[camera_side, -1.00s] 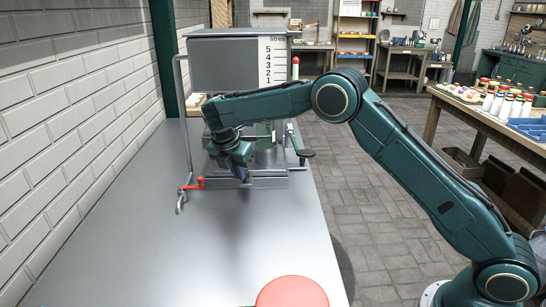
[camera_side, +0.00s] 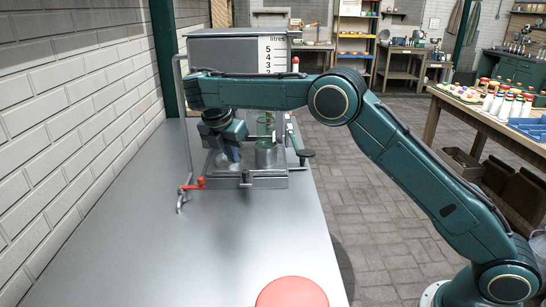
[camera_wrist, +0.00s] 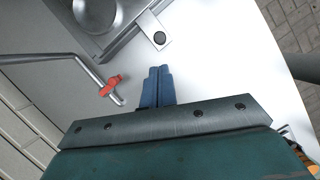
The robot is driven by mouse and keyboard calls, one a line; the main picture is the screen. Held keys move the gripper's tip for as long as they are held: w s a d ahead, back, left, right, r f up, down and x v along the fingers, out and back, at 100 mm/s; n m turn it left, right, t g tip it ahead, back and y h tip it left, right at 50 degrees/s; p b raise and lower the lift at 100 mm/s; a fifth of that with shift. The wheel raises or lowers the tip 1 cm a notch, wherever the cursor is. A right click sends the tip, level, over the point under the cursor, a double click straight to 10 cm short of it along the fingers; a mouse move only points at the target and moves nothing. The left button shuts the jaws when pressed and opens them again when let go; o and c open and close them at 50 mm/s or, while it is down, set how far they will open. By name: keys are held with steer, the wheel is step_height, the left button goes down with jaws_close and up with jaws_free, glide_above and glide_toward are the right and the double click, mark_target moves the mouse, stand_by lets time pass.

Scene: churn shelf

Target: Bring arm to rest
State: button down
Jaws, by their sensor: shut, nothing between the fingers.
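My gripper (camera_side: 230,156) hangs at the end of my green arm, over the grey bench in front of the tank. Its blue fingers are pressed together and empty, as the wrist view (camera_wrist: 157,84) shows. The bent metal rod with the red grip (camera_side: 193,184) is to the left of the gripper in the side view. In the wrist view the red grip (camera_wrist: 111,84) lies left of the fingertips, apart from them. My arm hides part of the tank's front.
The grey tank (camera_side: 222,58) carries a litres scale (camera_side: 271,57). A black knob (camera_side: 306,153) sticks out on the right. A large red disc (camera_side: 292,293) is at the bench front. The bench's front surface (camera_side: 170,255) is otherwise clear.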

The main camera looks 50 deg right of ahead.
steer(key=shift+r, duration=0.2)
steer(key=s+d+r+m+t, duration=0.1)
steer(key=s+d+r+m, duration=0.1)
steer(key=s+r+m, duration=0.3)
steer(key=s+d+r+m+t+y, duration=0.1)
steer(key=s+d+r+m, duration=0.15)
steer(key=s+r, duration=0.35)
steer(key=s+d+r+m+t, duration=0.1)
steer(key=s+d+r+m, duration=0.2)
steer(key=s, duration=0.4)
steer(key=s+a+f+m+y, duration=0.1)
steer(key=s+f+m, duration=0.1)
steer(key=s, duration=0.5)
steer(key=s+a+f+m+t+y, duration=0.1)
steer(key=s+f+m, duration=0.1)
steer(key=s+m, duration=0.3)
steer(key=s+f+m+y, duration=0.1)
steer(key=s+m, duration=0.3)
steer(key=s, duration=0.7)
steer(key=shift+a+f, duration=0.4)
steer(key=shift+f, duration=0.35)
steer(key=shift+w, duration=0.1)
